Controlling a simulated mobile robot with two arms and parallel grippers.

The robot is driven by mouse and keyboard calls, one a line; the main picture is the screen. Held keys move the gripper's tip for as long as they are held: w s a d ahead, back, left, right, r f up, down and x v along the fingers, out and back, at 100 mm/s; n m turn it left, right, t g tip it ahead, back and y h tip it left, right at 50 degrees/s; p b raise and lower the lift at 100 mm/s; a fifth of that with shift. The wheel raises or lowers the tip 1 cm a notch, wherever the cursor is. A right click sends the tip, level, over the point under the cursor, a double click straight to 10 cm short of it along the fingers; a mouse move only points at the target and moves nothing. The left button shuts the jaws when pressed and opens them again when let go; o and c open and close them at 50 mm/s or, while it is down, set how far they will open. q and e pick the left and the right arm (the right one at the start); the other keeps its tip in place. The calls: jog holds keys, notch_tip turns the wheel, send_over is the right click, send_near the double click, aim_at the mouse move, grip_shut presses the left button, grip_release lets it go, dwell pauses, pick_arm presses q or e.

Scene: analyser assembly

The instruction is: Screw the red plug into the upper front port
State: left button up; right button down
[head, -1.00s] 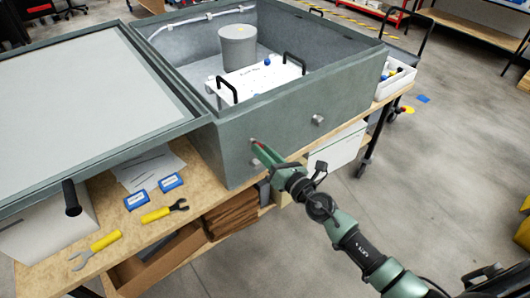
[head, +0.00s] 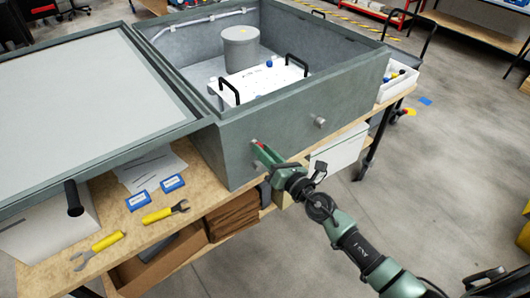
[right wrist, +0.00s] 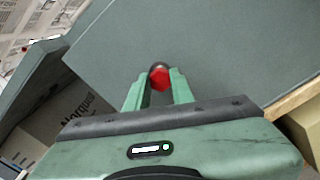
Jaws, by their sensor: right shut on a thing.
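The analyser is a grey-green box (head: 290,125) with its lid open to the left. My right gripper (head: 257,146) is at the front wall of the box, left of its middle. In the right wrist view the gripper (right wrist: 159,84) is shut on the red plug (right wrist: 159,79), which sits between the fingertips against the wall. A dark round rim shows just behind the plug. I cannot tell how deep the plug sits in the port. Below it, a grey fitting (head: 256,165) is partly hidden by the gripper. My left gripper is not in view.
Another metal fitting (head: 319,123) sticks out of the front wall to the right. Two yellow-handled wrenches (head: 98,250), two blue-edged boxes (head: 172,183) and a paper sheet lie on the wooden bench (head: 50,276). A white bin (head: 398,83) stands right of the box.

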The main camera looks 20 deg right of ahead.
jog(key=c, duration=2.1)
grip_release()
grip_shut()
jog(key=m+p, duration=0.2)
jog(key=m, duration=0.6)
jog(key=m+p, duration=0.3)
jog(key=m, duration=0.5)
jog(key=m+p, duration=0.2)
jog(key=m, duration=0.6)
jog(key=shift+w+a+f+p, duration=0.1)
jog(key=shift+f+p, duration=0.15)
jog(key=shift+p, duration=0.1)
jog(key=o, duration=0.8)
grip_release()
jog(key=shift+c, duration=0.2)
